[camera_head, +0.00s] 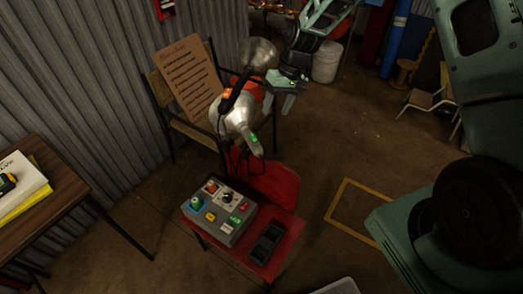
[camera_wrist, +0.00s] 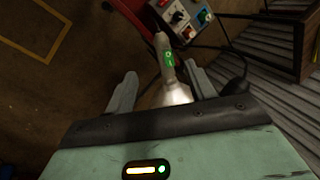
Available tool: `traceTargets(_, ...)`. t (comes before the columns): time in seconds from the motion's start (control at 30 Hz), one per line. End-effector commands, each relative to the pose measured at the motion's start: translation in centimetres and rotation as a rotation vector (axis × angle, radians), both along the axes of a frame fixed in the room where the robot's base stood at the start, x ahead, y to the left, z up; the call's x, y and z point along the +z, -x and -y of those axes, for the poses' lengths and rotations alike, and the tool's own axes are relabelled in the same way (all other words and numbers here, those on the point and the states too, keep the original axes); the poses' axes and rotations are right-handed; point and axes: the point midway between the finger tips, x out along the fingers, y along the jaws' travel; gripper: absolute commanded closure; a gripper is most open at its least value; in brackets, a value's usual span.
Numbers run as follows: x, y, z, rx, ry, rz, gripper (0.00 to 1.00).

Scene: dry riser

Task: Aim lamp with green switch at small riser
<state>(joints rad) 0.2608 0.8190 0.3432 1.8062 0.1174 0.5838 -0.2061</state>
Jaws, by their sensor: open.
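The silver lamp with a green-lit switch (camera_head: 238,119) is in the middle of the head view, above the red chair, its handle pointing down and right. In the wrist view the lamp (camera_wrist: 175,94) shows its green marks, with its handle pointing away from me. My gripper (camera_head: 279,104) is open, just right of the lamp in the head view. In the wrist view the fingers of my gripper (camera_wrist: 163,88) stand either side of the lamp, with no clear contact. I cannot pick out the small riser; some copper pipework (camera_head: 272,6) shows at the top edge.
A control box (camera_head: 218,212) and a black item (camera_head: 266,243) sit on the red chair (camera_head: 275,183). Another silver lamp head (camera_head: 258,52) is behind. A chair with a written board (camera_head: 190,78) stands by the corrugated wall. A wooden table (camera_head: 60,205) is left.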

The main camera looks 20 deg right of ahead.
Motion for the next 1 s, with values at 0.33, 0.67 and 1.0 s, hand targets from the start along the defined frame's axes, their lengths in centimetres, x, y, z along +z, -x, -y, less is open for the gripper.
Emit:
traceTargets(0.33, -5.2, 0.3, -1.8, 0.003, -0.001, -0.005, 0.45)
traceTargets(0.67, -11.7, 0.5, -3.9, 0.002, 0.0, -0.003, 0.45)
traceTargets(1.0, -15.8, 0.5, -5.2, 0.001, 0.001, -0.001, 0.45)
